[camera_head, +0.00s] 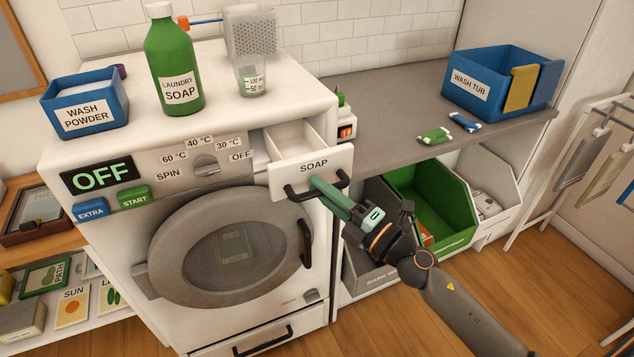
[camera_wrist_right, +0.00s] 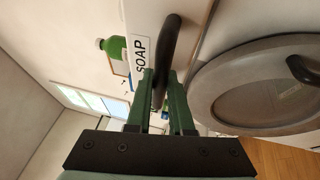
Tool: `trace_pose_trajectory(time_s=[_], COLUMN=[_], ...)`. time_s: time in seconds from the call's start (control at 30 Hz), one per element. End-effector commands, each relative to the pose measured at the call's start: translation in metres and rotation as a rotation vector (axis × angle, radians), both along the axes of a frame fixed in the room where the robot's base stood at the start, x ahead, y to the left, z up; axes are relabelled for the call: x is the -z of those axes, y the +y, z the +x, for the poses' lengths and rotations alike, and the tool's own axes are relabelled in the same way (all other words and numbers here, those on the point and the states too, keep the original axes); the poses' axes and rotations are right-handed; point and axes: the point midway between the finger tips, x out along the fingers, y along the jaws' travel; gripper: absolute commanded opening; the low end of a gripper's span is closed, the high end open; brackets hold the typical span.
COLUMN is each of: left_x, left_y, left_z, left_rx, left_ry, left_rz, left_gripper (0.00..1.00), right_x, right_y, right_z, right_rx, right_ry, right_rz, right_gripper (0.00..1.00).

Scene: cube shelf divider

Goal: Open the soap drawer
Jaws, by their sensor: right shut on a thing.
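The white soap drawer (camera_head: 312,167), labelled SOAP, stands pulled out from the upper right of the washing machine's (camera_head: 100,165) front. Its open compartment shows from above and looks empty. My right gripper (camera_head: 318,184) is shut on the drawer's black handle (camera_head: 335,184). In the right wrist view the green fingers (camera_wrist_right: 160,98) lie on both sides of the dark handle (camera_wrist_right: 168,55), beside the SOAP label (camera_wrist_right: 140,55). My left gripper is not in view.
The round washer door (camera_head: 230,245) is closed below the drawer. A wash powder box (camera_head: 85,105), a green soap bottle (camera_head: 172,60) and a measuring cup (camera_head: 251,80) stand on top. Grey (camera_head: 365,270) and green (camera_head: 435,200) bins sit under the counter near my right arm.

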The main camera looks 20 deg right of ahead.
Motion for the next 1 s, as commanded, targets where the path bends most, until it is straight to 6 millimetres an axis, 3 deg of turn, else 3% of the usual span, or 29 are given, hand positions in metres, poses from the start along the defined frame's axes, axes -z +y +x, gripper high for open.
trace_pose_trajectory(time_s=[0.33, 0.37, 0.47, 0.77, 1.0], left_x=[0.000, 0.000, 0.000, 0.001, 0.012], left_y=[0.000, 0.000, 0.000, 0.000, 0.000], left_z=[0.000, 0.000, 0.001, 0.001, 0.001], left_rx=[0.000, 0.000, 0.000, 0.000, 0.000], left_ry=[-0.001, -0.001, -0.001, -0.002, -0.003], left_rz=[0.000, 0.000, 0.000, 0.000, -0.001], left_gripper=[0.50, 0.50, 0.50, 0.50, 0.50], right_x=[0.000, 0.000, 0.000, 0.001, 0.010], right_y=[0.000, -0.001, 0.000, -0.001, -0.012], right_z=[-0.001, -0.001, -0.001, -0.003, -0.029], right_rx=[0.001, 0.001, 0.001, 0.001, 0.000], right_ry=[0.001, 0.001, -0.001, -0.001, 0.001], right_rz=[-0.001, -0.001, -0.002, 0.000, -0.002], right_gripper=[0.00, 0.23, 0.32, 0.32, 0.32])
